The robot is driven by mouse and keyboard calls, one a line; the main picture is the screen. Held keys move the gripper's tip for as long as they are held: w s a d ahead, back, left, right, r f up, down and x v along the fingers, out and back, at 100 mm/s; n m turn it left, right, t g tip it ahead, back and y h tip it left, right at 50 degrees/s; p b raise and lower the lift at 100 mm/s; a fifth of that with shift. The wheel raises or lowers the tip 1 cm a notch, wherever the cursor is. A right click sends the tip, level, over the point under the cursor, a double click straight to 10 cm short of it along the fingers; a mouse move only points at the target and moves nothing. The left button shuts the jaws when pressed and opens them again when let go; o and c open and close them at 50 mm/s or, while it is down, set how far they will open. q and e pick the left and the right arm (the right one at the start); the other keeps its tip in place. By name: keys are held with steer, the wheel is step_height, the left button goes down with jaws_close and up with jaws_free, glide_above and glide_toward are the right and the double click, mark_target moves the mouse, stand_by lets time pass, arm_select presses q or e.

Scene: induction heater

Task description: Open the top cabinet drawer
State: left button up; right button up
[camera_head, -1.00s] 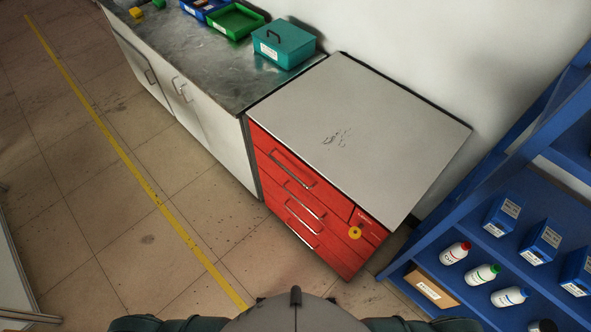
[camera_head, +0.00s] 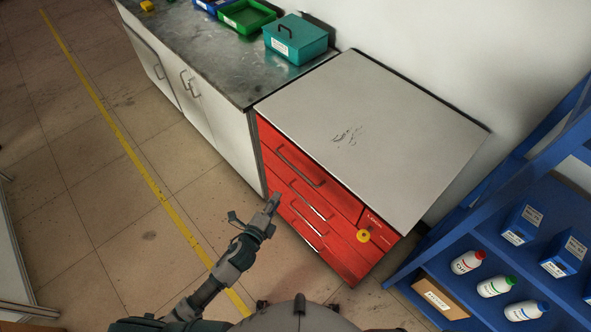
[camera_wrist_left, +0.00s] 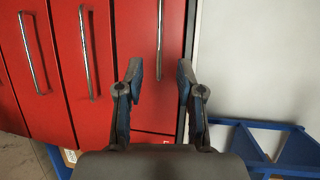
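The red cabinet (camera_head: 345,262) stands with its grey top level and its drawers shut. The top drawer's bar handle (camera_head: 300,168) is on the upper front; it also shows in the left wrist view (camera_wrist_left: 160,38), upright in that picture. My left gripper (camera_head: 274,200) is in front of the cabinet's left side, lower in the picture than the top handle. In the left wrist view my left gripper (camera_wrist_left: 160,75) is open and empty, its fingers pointing toward the top handle, one on each side of its line; contact is not visible. My right gripper is not in view.
Lower drawer handles (camera_wrist_left: 88,52) lie beside the top one. A blue shelf (camera_head: 400,275) with bottles and boxes stands at right. A workbench (camera_head: 240,90) adjoins at left. The floor in front is clear.

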mark_target(295, 168)
arm_select(q)
steer(key=b+x, duration=0.1)
steer(key=x, duration=1.5)
steer(key=shift+w+f, duration=0.15)
steer(key=shift+w+d, duration=0.1)
steer(key=shift+w, duration=0.1)
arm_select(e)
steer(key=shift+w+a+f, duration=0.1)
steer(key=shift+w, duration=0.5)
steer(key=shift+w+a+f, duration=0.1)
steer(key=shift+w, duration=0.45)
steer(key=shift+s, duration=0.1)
arm_select(q)
steer(key=c, duration=0.7)
jaws_close()
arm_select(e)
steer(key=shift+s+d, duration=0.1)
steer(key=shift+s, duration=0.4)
